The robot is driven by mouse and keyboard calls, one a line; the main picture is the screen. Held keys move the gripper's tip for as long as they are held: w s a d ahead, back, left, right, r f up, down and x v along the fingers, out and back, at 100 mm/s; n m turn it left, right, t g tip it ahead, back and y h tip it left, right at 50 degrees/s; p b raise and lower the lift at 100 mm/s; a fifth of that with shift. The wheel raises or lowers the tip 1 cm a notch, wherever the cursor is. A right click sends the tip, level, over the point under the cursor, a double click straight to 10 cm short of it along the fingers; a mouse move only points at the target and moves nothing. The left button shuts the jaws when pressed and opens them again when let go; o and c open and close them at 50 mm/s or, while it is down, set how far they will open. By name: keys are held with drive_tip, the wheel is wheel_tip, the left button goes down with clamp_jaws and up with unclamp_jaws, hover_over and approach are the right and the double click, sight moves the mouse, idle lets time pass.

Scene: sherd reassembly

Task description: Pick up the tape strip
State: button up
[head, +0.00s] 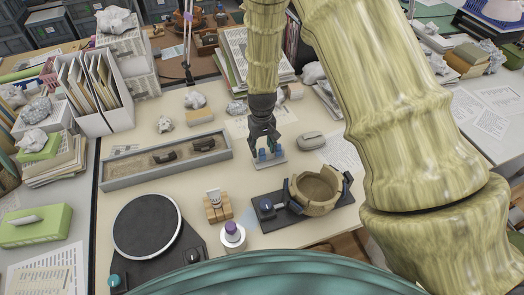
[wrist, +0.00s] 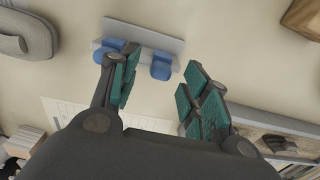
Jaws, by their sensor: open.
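A small pale grey holder (head: 272,164) with blue blocks on it lies on the table, below my gripper (head: 264,146). In the wrist view the holder (wrist: 160,37) shows two blue blocks, with a thin pale band (wrist: 145,50) between them. This band looks like the tape strip, but I cannot clearly tell it from the holder. My gripper (wrist: 157,88) is open there, its teal-padded fingers apart and nothing between them. The left finger partly overlaps the left blue block in the picture. I cannot tell whether they touch.
A long grey tray (head: 115,183) with dark sherds lies to the left. A brown bowl (head: 318,190) stands in a clamp base at the right. A rounded grey object (head: 311,140) sits near the holder. A turntable (head: 147,225), white bottle (head: 232,236) and wooden block (head: 216,209) stand in front.

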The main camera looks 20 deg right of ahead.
drive_tip(key=shift+s+f, duration=0.1)
drive_tip(key=shift+f, duration=0.1)
drive_tip(key=c, duration=0.7)
drive_tip(key=shift+c, duration=0.2)
